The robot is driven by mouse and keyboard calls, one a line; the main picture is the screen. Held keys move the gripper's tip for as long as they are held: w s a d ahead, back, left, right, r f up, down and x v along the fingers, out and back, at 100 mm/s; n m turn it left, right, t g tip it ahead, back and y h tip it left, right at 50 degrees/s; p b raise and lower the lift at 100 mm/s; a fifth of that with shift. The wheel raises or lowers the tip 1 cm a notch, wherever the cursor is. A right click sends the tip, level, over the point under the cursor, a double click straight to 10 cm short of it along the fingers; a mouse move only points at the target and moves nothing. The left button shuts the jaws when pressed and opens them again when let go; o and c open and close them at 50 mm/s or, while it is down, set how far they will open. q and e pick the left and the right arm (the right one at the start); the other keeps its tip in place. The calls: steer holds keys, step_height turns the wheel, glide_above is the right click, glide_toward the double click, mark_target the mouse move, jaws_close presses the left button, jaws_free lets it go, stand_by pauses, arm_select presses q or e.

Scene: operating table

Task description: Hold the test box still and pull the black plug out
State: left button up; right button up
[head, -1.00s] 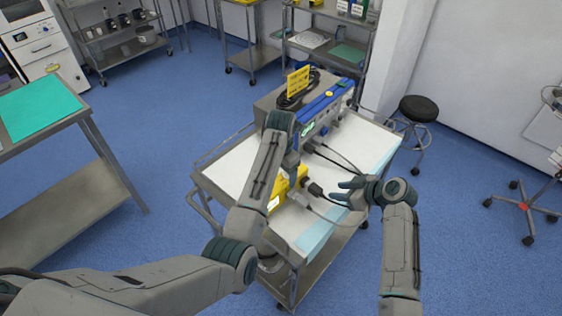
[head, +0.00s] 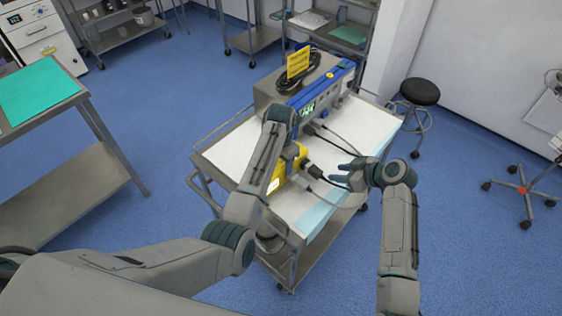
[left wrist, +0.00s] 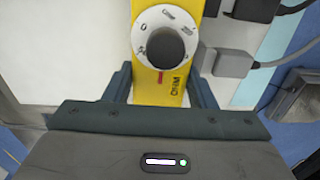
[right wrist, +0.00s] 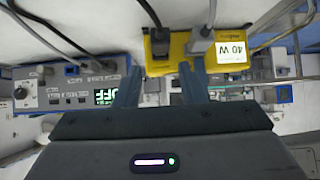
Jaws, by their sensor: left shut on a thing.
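The yellow test box (head: 294,163) stands on the cart, partly hidden by my left arm. My left gripper (left wrist: 163,90) is shut on its sides, below the round dial (left wrist: 165,45). The black plug (right wrist: 158,46) sits in the box's socket side, its cable leading away; it also shows in the head view (head: 312,170) and at the top edge of the left wrist view (left wrist: 252,8). A grey plug (right wrist: 201,44) sits beside it in the box. My right gripper (head: 338,175) is open and empty, right of the black plug and apart from it.
A blue and grey device (head: 318,100) with a display and coiled black cable stands behind the box, with cables running from it. The white cart top (head: 225,155) is bare at the left. A black stool (head: 420,92) stands beyond the cart's right side.

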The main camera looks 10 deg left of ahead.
mark_target(317, 171)
arm_select(q)
steer(key=c, duration=0.4)
steer(key=shift+c, duration=0.3)
arm_select(e)
steer(key=o, duration=0.4)
steer(key=shift+c, duration=0.2)
steer(key=w+a+f+n, duration=0.1)
steer(key=a+f+n, duration=0.1)
steer(key=n, duration=0.9)
steer(key=w+a+f+n+t+y, duration=0.1)
steer(key=a+f+n, duration=0.1)
steer(key=n, duration=1)
steer(key=w+a+f+n+t+y, duration=0.1)
steer(key=w+a+f+n, duration=0.1)
steer(key=n, duration=1)
steer(key=shift+a+f, duration=0.15)
steer(key=shift+a, duration=0.65)
